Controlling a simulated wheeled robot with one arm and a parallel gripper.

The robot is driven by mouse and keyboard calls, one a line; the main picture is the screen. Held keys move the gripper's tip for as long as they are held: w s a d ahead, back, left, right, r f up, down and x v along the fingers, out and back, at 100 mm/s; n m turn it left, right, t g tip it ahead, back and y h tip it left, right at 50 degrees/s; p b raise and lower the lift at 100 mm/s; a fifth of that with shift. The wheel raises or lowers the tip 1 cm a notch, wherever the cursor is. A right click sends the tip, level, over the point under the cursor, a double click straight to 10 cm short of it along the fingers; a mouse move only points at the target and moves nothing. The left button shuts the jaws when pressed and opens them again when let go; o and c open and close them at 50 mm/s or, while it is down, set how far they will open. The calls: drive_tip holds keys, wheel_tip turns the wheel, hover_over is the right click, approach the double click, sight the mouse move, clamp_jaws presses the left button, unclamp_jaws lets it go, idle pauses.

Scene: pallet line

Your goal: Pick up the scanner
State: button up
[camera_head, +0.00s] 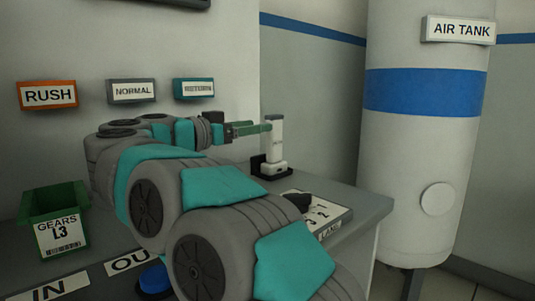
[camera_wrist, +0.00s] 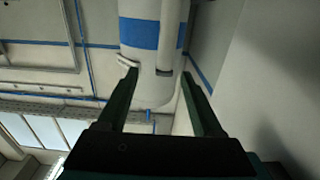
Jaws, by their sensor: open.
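The scanner (camera_head: 276,143) is a pale upright device with a dark foot, standing in a small black holder (camera_head: 262,168) on the counter's far part. My gripper (camera_head: 266,126) is open, level, with green fingers reaching right toward the scanner's upper part. In the head view the fingertips meet or overlap the scanner's left edge; I cannot tell whether they touch it. In the wrist view, which looks upside down, a pale upright shape that appears to be the scanner (camera_wrist: 172,45) stands between the lines of the open fingers (camera_wrist: 168,75). Nothing is held.
RUSH (camera_head: 47,95), NORMAL (camera_head: 132,92) and a teal sign (camera_head: 194,87) hang on the wall. A blue button (camera_head: 155,279) is in front. The air tank (camera_head: 420,150) stands beyond the counter.

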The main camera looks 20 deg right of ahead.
sight(268, 119)
drive_tip(key=x, duration=0.5)
drive_tip(key=r+x, duration=0.1)
drive_tip(key=x, duration=0.2)
drive_tip(key=shift+w+a, duration=0.1)
drive_tip(key=shift+w, duration=0.25)
drive_tip(key=shift+a+f, duration=0.1)
clamp_jaws()
idle(1.0)
